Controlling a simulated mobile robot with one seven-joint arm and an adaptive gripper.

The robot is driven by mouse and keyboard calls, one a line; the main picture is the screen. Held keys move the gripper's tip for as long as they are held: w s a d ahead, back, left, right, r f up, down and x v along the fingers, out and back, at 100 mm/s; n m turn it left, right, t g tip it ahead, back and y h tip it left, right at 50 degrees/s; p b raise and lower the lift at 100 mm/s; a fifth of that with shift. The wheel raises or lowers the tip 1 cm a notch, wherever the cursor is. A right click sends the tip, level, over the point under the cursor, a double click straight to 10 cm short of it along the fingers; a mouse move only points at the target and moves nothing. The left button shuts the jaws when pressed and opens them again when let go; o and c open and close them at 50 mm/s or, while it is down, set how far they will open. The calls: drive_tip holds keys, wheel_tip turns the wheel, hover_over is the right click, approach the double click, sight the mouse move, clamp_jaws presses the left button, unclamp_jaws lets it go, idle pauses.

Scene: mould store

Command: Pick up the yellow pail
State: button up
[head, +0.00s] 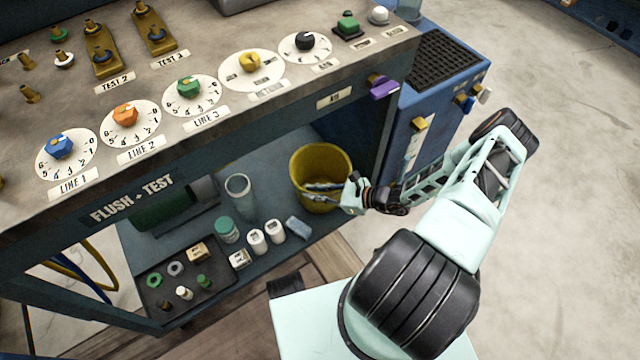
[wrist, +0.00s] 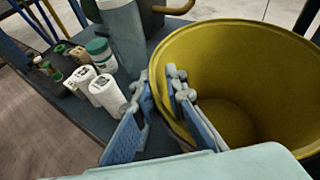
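The yellow pail (head: 325,160) stands upright on the lower shelf of the bench, at its right end. It is large on the right of the wrist view (wrist: 225,75), and its inside looks empty. My gripper (head: 322,190) is at the pail's near rim. In the wrist view my gripper (wrist: 162,85) has one finger inside the pail and the other outside, with the pail's wall between them. The fingers are partly apart, and a narrow gap shows beside the wall. The lower parts of the fingers are cut off by the gripper's body.
On the shelf (head: 265,195) left of the pail stand a clear cylinder (head: 239,190), a green-lidded jar (head: 227,230), white containers (head: 257,241) and a blue block (head: 298,228). The bench top (head: 230,120) with dials overhangs the shelf. A blue cabinet (head: 440,95) stands right.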

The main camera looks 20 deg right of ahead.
clamp_jaws()
drive_tip(key=shift+r, duration=0.1)
